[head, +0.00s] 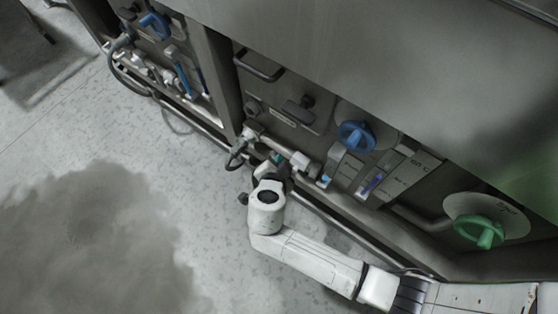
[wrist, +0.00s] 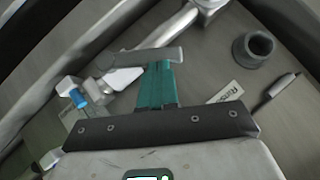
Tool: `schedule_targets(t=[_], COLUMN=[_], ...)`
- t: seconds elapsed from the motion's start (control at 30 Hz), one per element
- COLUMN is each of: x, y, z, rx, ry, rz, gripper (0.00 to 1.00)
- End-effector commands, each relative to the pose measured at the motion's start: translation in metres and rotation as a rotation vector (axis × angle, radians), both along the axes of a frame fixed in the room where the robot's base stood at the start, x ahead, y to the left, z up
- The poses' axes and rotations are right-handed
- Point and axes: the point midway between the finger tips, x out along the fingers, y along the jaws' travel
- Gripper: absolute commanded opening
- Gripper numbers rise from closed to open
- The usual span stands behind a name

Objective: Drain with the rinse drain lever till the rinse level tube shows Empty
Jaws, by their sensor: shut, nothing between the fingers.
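My gripper shows in the head view (head: 277,158) and in the wrist view (wrist: 157,72). Its teal fingers are together with nothing between them. In the wrist view a grey lever-like bar (wrist: 142,60) crosses right at the fingertips; whether they touch is unclear. It joins the pale pipe fittings low on the machine, and my arm partly hides this spot in the head view.
A blue knob (head: 356,136), a purple-filled gauge with temperature marks (head: 372,183) and a green knob (head: 478,231) sit to the right on the machine. A black handle (head: 299,108) is above. A lower pipe rail runs along the front.

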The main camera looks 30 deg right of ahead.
Motion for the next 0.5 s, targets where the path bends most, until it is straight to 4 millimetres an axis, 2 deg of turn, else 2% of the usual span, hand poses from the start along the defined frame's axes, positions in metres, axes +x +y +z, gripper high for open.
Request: schedule_targets(t=[0.27, 0.5], x=[0.005, 0.014], y=[0.002, 0.005], z=[-0.002, -0.008], rx=[-0.024, -0.075], ry=[0.061, 0.186], rz=[-0.002, -0.002], gripper=[0.0, 0.0])
